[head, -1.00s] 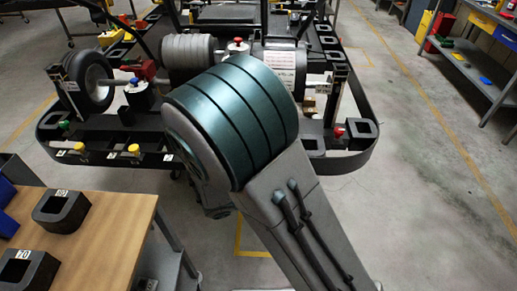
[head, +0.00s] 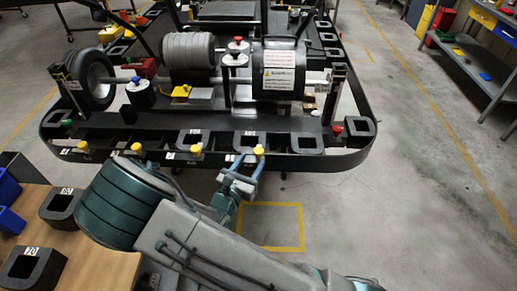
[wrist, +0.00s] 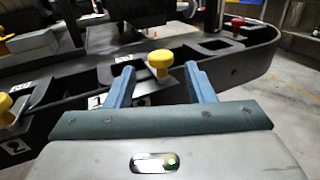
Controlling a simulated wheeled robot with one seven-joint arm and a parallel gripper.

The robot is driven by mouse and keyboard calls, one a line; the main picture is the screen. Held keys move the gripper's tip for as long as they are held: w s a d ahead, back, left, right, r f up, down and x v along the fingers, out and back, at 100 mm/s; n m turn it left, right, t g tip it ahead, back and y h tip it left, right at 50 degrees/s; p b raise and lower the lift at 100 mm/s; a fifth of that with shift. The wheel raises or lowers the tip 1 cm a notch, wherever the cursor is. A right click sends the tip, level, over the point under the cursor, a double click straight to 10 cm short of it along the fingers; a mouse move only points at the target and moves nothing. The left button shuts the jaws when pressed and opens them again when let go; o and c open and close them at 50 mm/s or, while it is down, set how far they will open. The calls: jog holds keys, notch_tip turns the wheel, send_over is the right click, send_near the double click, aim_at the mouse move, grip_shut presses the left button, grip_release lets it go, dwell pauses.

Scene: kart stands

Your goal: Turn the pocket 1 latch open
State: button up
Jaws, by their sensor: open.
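The pocket 1 latch shows as a yellow knob (head: 259,150) on the front rail of the black kart frame. In the wrist view the same yellow knob (wrist: 160,59) stands between the fingertips of my open gripper (wrist: 160,78), with a gap on each side. A small white label beside it is partly hidden by my left finger; it seems to read 1. In the head view my gripper (head: 245,168) reaches up to the rail from the front. I cannot tell the latch's exact turn angle.
Another yellow knob (wrist: 9,104) with a label 2 is at the left in the wrist view. A red knob (head: 337,130) is on the frame's right corner. A wooden table (head: 110,240) with black blocks is at lower left. Floor right of the kart is clear.

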aim_at(256, 154)
jog(key=x, duration=0.6)
jog(key=shift+w+d+p, duration=0.1)
jog(key=shift+p, duration=0.3)
jog(key=shift+c, duration=0.3)
jog(key=c, duration=0.8)
